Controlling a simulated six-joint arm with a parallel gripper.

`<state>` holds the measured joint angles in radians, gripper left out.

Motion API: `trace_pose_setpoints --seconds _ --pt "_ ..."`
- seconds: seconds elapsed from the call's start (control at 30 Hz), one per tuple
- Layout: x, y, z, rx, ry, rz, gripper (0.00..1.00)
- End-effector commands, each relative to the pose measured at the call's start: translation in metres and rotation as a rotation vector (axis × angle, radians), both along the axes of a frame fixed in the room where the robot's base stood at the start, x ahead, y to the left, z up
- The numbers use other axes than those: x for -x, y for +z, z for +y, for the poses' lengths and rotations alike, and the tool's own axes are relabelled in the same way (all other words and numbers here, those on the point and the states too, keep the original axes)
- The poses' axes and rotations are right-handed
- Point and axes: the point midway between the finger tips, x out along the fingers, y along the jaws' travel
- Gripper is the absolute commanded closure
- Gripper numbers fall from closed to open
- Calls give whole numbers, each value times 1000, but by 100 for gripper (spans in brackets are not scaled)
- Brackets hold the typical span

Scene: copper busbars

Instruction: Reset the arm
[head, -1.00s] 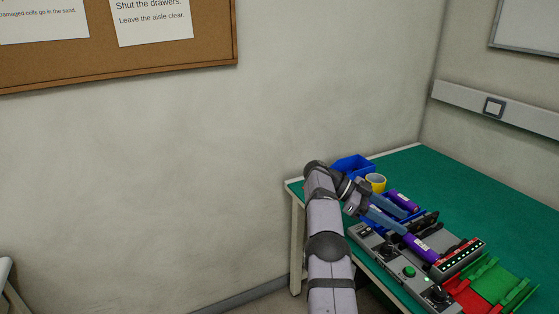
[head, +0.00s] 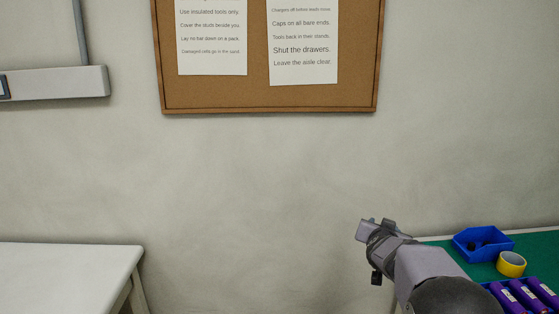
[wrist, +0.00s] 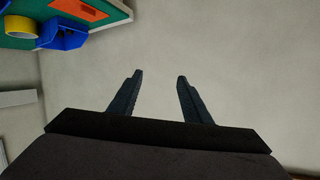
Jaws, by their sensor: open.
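My gripper (wrist: 158,95) shows in the wrist view with its two dark fingers apart and nothing between them. Behind the fingers is only a plain pale surface. In the head view my arm reaches up from the lower right, left of the green-topped bench (head: 440,246).
A blue bin (head: 482,244) with dark bits inside, a roll of yellow tape (head: 511,264) and several purple cells (head: 522,296) are on the green bench. A white table (head: 70,270) stands at the left. A cork board (head: 258,95) hangs on the wall. The space between the tables is clear.

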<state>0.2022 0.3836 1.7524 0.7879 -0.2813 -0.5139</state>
Motion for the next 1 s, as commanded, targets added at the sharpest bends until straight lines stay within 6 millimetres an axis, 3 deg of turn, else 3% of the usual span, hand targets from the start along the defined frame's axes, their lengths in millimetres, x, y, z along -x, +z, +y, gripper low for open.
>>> trace_pose_setpoints --seconds 0.03,0.1,0.17,0.3,0.5,0.7,0.77,0.8,0.83,1.0 --pt "13 -15 28 -24 75 62 56" --pt "35 -39 64 -60 170 159 56" --pt "58 -60 91 -87 241 248 56" --pt "127 -107 141 -137 374 466 56" --pt "245 -160 180 -172 489 795 56" --pt "365 -193 184 -158 523 1111 56" --pt "400 -198 180 -144 521 1203 56" --pt "412 -188 178 -138 516 1237 56" --pt "408 -171 178 -141 516 1228 56" --pt "406 -123 178 -142 517 1226 56"
